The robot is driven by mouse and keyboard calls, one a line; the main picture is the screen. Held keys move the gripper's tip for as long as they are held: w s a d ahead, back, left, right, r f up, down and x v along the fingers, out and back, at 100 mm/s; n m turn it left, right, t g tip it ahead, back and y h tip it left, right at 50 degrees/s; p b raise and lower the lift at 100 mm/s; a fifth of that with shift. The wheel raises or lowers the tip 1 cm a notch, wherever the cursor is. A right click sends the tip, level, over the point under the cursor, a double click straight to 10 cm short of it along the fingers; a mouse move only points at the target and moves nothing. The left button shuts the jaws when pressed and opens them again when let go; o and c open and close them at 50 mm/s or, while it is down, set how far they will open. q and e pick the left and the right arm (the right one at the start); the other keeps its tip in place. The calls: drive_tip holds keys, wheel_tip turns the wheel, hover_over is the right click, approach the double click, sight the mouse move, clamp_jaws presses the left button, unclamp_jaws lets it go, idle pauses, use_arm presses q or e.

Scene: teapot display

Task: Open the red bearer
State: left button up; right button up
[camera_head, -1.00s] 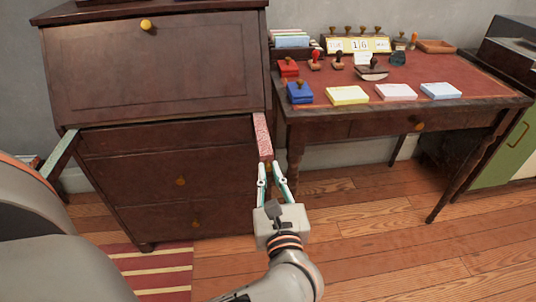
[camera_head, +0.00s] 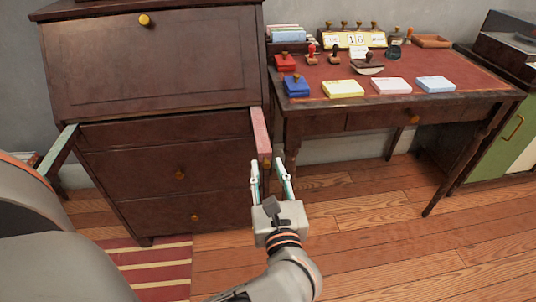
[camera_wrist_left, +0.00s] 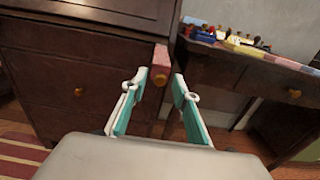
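The red bearer (camera_head: 260,132) sticks out from the right side of the dark wooden desk's front, below the slanted lid. Its top shows pinkish red, and a small knob (camera_wrist_left: 160,80) sits on its front end in the left wrist view. My left gripper (camera_head: 266,164) is open and empty in front of that end. In the left wrist view its two fingers (camera_wrist_left: 158,90) stand apart, with the knob between them in the picture; I see no contact. My right gripper is not in view.
A green bearer (camera_head: 57,150) is pulled out at the desk's left. The closed lid (camera_head: 150,68) has a knob. A writing table (camera_head: 440,112) with stamps and paper pads stands to the right. The wooden floor (camera_head: 370,240) there is clear.

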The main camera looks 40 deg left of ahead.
use_arm(q)
drive_tip(key=shift+s+d, duration=0.1)
drive_tip(key=v, duration=0.8)
drive_tip(key=shift+f, duration=0.35)
drive_tip(key=shift+r, duration=0.2)
